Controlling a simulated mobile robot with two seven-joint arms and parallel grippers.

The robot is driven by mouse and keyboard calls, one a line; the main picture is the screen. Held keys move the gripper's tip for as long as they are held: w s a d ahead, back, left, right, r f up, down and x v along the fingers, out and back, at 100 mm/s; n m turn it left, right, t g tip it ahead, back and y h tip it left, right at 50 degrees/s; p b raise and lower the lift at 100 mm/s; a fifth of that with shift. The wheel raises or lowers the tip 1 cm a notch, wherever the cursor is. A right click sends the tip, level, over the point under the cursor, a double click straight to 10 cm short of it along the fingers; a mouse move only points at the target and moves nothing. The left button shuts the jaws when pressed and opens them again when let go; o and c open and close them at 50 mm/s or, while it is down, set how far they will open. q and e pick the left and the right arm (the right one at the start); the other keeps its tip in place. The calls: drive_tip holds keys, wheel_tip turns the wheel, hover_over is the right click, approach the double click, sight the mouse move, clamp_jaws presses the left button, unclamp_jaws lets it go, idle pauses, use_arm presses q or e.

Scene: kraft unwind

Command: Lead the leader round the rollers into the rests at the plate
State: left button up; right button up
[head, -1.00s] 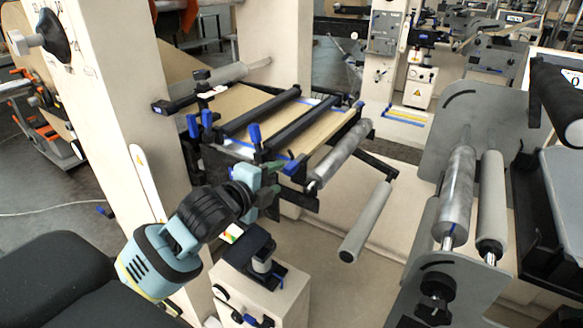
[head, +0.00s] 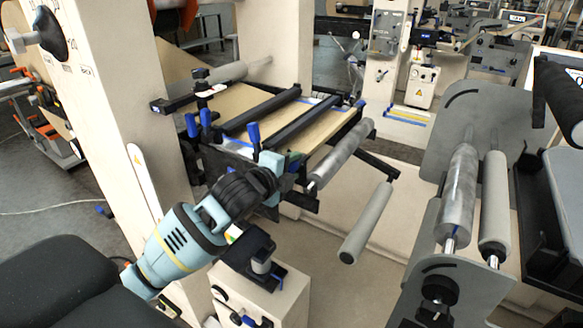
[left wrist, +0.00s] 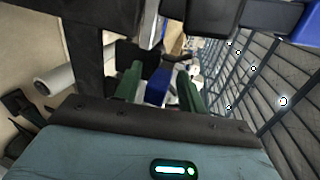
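A brown kraft sheet (head: 235,104) lies across the plate frame under two black bars, the near bar (head: 300,125) and the far bar (head: 262,111). I cannot tell where its leading end is. A shiny metal roller (head: 340,154) sits along the frame's right side, with a grey roller (head: 368,222) lower right. My left gripper (head: 292,160) is at the frame's near corner and hides part of it. In the left wrist view its green fingers (left wrist: 158,78) stand apart, with a blue piece (left wrist: 157,88) seen between them; contact is unclear. My right gripper is not in view.
Blue upright handles (head: 254,136) rise from the frame's near edge. A cream post (head: 120,90) stands left of it. A cream box with a black bracket (head: 262,262) stands below my left arm. More rollers (head: 457,195) between grey side plates stand at right.

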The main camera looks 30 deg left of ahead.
use_arm(q)
clamp_jaws()
